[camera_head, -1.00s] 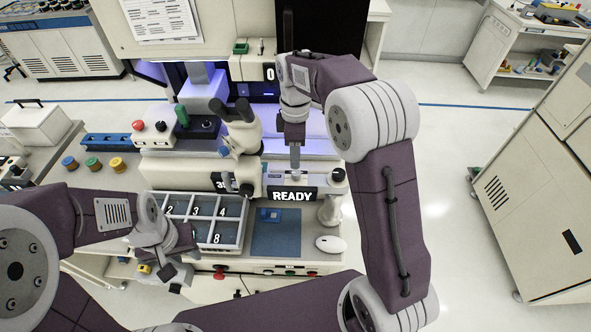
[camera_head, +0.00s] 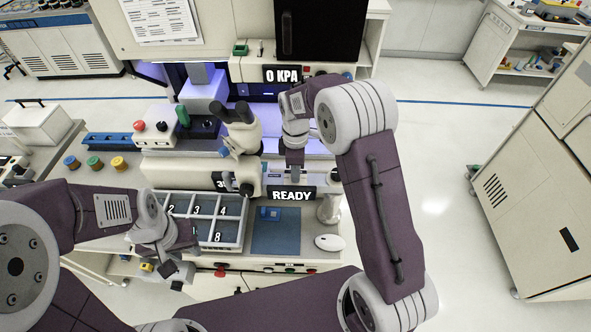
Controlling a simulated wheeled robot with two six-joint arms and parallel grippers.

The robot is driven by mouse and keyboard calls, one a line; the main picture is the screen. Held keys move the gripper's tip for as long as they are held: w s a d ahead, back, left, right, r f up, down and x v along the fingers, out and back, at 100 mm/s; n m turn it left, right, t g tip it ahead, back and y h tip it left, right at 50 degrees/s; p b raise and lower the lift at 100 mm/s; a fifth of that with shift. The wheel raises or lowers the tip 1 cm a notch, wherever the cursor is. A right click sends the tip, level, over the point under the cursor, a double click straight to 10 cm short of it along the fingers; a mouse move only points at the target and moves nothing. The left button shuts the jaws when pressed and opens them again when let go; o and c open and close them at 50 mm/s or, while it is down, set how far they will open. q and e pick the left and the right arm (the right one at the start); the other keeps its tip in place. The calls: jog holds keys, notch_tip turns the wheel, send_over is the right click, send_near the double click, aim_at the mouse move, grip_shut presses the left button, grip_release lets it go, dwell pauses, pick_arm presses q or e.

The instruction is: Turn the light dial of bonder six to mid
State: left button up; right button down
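The bonder (camera_head: 200,172) is a cream bench machine with a microscope (camera_head: 240,130) and a black READY display (camera_head: 300,194). A small black knob (camera_head: 335,174) shows at the right end of its front, and another dark knob (camera_head: 247,189) sits left of the display. I cannot tell from markings which is the light dial, nor read a bonder number. My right gripper (camera_head: 295,175) points down just above the READY display, left of the right-hand knob; its finger gap is not visible. My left gripper (camera_head: 172,276) is low at the left, apart from the bonder, with its dark fingertips apart and empty.
A numbered compartment tray (camera_head: 243,236), a blue mat (camera_head: 276,240) and a white mouse (camera_head: 329,242) lie before the bonder. Open floor (camera_head: 450,190) lies right, before a large cabinet (camera_head: 545,180).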

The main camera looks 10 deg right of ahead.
jog(key=m+p, duration=0.1)
jog(key=m, duration=0.4)
jog(key=shift+m, duration=0.4)
jog(key=m+p, duration=0.1)
jog(key=m, duration=1.1)
jog(key=shift+m+p, duration=0.3)
jog(key=shift+p, duration=0.05)
jog(key=m, duration=0.5)
jog(key=shift+w+m, duration=0.1)
jog(key=shift+m, duration=0.2)
jog(key=shift+r, duration=0.1)
jog(key=c, duration=1.2)
grip_release()
jog(key=shift+o, duration=0.2)
